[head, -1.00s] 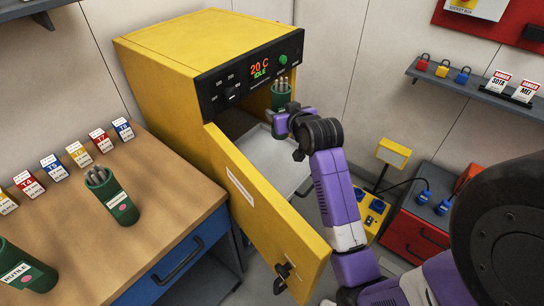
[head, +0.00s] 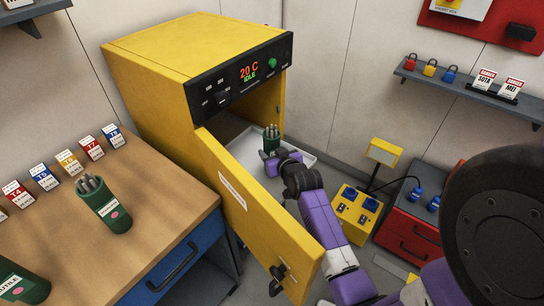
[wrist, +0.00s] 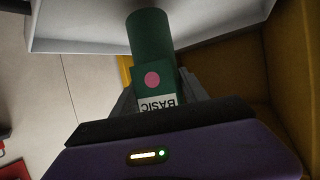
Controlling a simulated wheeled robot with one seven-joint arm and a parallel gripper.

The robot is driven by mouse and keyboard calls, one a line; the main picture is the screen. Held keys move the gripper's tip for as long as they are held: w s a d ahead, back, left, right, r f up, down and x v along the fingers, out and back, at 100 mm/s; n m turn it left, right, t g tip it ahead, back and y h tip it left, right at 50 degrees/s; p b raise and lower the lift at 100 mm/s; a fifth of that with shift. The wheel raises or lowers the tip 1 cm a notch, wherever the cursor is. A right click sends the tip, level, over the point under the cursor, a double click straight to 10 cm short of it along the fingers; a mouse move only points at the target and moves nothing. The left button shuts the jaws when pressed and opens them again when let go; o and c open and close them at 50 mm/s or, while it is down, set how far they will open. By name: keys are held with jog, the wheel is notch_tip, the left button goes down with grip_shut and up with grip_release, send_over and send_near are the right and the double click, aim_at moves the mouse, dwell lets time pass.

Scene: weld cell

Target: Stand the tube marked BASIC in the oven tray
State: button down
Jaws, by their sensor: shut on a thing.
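The tube marked BASIC is a dark green cylinder with rods standing out of its top (head: 271,144). In the wrist view its label and pink dot face me, and the tube (wrist: 150,35) is gripped between two grey fingers. My gripper (head: 272,157) is shut on it and holds it about upright over the oven tray. The pale oven tray (head: 243,150) sticks out of the open oven; its edge also shows in the wrist view (wrist: 80,46). The tube's foot is hidden by my gripper in the head view, so I cannot tell whether it touches the tray.
The yellow oven (head: 160,80) reads 20 C, IDLE. Its open door (head: 255,215) stands close left of my arm. Another green tube (head: 105,205) stands on the wooden bench (head: 165,200), a further one marked RUTILE (head: 20,284) at bottom left. A yellow socket box (head: 355,212) is at right.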

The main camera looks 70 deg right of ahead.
jog(key=shift+d+f, duration=0.1)
jog(key=shift+f, duration=0.75)
jog(key=shift+f, duration=0.15)
jog(key=c, duration=0.6)
grip_release()
jog(key=shift+f, duration=0.15)
jog(key=shift+r, duration=0.2)
jog(key=b+v, duration=0.1)
jog(key=v, duration=1.1)
jog(key=shift+f, duration=0.15)
